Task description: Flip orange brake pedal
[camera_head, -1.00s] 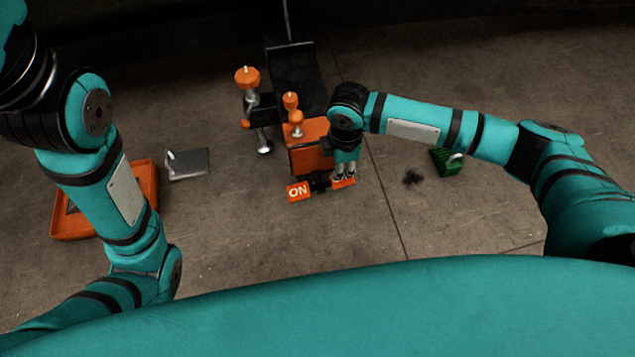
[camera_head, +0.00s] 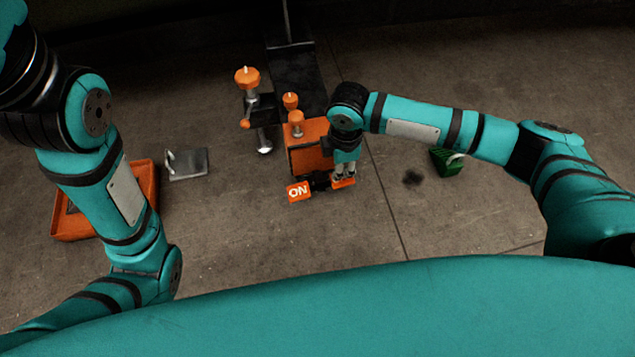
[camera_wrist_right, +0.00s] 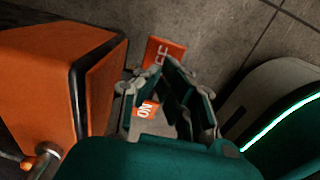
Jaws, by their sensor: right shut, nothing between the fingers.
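The orange brake pedal has two orange plates at the front of the orange box. The left plate (camera_head: 299,191) reads ON; the right plate (camera_head: 343,184) is partly covered by my right gripper (camera_head: 344,175). In the right wrist view the ON plate (camera_wrist_right: 146,110) shows between the fingers. The other plate (camera_wrist_right: 163,52), with partly hidden letters ending in F, lies by the fingertips. My right gripper is shut and empty, pointing down at that right plate; I cannot tell whether it touches. My left arm is in view, but its gripper is not.
The orange box (camera_head: 305,154) stands close beside my right gripper. Behind it are orange-capped posts (camera_head: 247,78). A grey plate (camera_head: 188,164) and an orange tray (camera_head: 150,180) lie left; a green object (camera_head: 446,164) lies right. Floor in front is clear.

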